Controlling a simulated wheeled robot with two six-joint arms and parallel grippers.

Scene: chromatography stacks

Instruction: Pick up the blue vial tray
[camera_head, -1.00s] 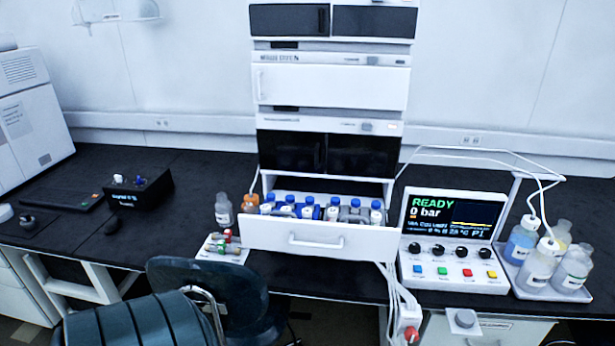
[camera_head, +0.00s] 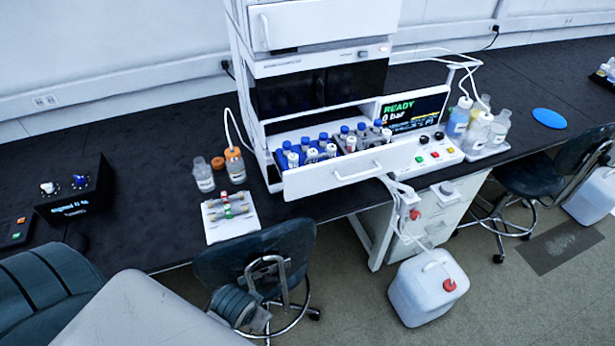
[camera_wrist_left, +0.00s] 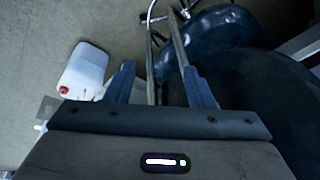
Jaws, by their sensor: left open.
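In the head view, an open white drawer (camera_head: 335,180) juts from the lower part of the instrument stack. A blue vial tray (camera_head: 281,160) sits in its left part, mostly hidden by vials with blue and white caps and by the drawer front. More capped vials stand to its right in the drawer. In the left wrist view, my left gripper (camera_wrist_left: 160,82) is open and empty, its two fingers apart above a dark chair and the floor. It is away from the tray. My right gripper is in neither view.
A white card with small vials (camera_head: 230,215) and two bottles (camera_head: 204,175) stand left of the drawer. A control panel (camera_head: 415,115) stands to its right. A chair (camera_head: 255,255) stands in front of the bench, and a white canister (camera_head: 428,290) is on the floor.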

